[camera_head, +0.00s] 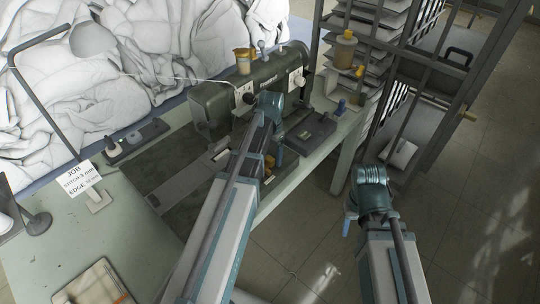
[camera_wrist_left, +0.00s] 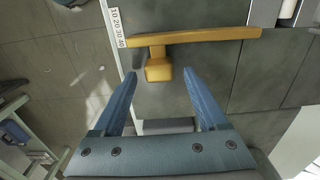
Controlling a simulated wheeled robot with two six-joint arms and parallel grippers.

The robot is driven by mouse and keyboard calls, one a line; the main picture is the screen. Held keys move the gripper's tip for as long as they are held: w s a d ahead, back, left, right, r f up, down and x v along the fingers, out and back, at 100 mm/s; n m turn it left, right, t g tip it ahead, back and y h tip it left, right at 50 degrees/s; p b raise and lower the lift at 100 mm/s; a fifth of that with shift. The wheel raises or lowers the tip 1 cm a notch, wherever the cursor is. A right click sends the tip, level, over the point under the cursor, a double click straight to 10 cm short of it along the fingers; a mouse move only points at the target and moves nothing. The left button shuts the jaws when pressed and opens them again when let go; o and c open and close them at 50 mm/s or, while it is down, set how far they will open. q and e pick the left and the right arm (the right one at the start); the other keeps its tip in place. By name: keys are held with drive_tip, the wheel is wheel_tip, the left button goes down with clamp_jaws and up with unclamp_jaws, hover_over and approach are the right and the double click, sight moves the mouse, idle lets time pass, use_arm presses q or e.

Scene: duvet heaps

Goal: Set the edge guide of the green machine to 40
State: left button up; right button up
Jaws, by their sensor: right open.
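The green sewing machine (camera_head: 255,85) stands on the table in the head view. In the left wrist view, the edge guide is a yellow bar (camera_wrist_left: 205,36) with a block-shaped knob (camera_wrist_left: 158,70). A white scale (camera_wrist_left: 117,28) marked 10 20 30 40 lies at the bar's left end. The bar's end is close to the 40 mark; the exact reading is unclear. My left gripper (camera_wrist_left: 160,98) is open, its fingers apart on either side of the knob's line, with the knob just beyond the tips. My right gripper (camera_head: 350,215) is open and empty, off the table's front edge.
A job card (camera_head: 82,180) stands on the table at left; its edge number is hard to read. A clipboard (camera_head: 95,285) lies at lower left. White duvets (camera_head: 60,95) heap behind. A dark rack (camera_head: 430,90) stands at right. The floor around my right arm is free.

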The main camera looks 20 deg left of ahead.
use_arm(q)
drive_tip(key=shift+s+r, duration=0.1)
drive_tip(key=shift+r, duration=0.05)
wheel_tip(320, 180, up, 14)
drive_tip(key=p, duration=1.3)
drive_tip(key=shift+f+p, duration=0.2)
drive_tip(key=shift+p, duration=0.2)
drive_tip(key=s+d+f+y+b, duration=0.1)
drive_tip(key=s+d+f+b, duration=0.1)
drive_tip(key=s+d, duration=1.5)
drive_tip(key=d, duration=0.3)
drive_tip(key=shift+f, duration=0.2)
drive_tip(key=shift+d, duration=0.1)
